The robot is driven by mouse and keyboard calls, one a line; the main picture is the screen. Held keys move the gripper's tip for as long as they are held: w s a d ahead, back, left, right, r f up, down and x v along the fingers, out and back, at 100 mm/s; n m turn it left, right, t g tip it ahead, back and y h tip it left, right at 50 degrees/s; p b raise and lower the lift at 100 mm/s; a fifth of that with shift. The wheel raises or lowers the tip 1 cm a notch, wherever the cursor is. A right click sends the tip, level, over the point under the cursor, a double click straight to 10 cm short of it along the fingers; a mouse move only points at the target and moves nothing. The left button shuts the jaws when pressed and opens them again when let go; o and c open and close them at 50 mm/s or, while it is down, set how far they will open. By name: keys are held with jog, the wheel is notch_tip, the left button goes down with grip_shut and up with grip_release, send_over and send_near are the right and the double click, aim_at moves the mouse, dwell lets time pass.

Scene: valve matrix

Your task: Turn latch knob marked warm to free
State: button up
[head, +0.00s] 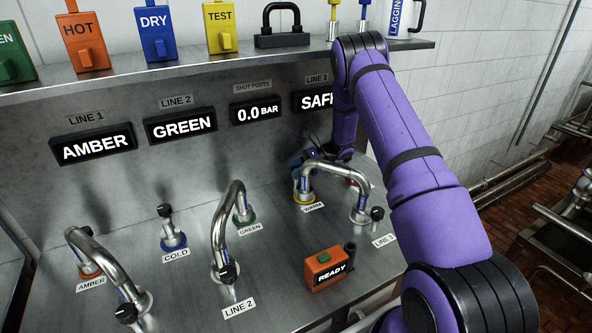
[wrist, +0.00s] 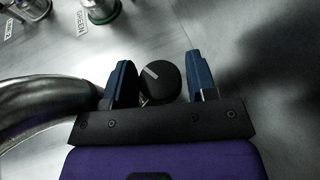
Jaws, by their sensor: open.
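The warm port, a fitting with a yellow ring (head: 304,197), stands behind its WARM label (head: 313,207), with a bent steel pipe (head: 335,168) plugged in. In the wrist view, a round black knob (wrist: 158,85) with a white pointer line lies between the two blue fingers of my gripper (wrist: 159,66). The knob is closer to the left finger; I cannot tell if they touch. My gripper is open. In the head view my gripper (head: 297,163) is behind the pipe at the warm port, and the knob there is hidden.
The bent pipe (wrist: 40,98) fills the left of the wrist view, close to my gripper. Other pipes and knobs stand at the left of the bench, including the cold port (head: 172,240). An orange READY box (head: 325,270) sits in front. A shelf (head: 200,66) runs above.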

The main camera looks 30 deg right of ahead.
jog(key=c, duration=0.6)
jog(key=shift+n+g, duration=1.5)
jog(key=shift+g, duration=0.2)
jog(key=o, duration=0.6)
jog(key=v, duration=1)
jog(key=shift+d, duration=0.4)
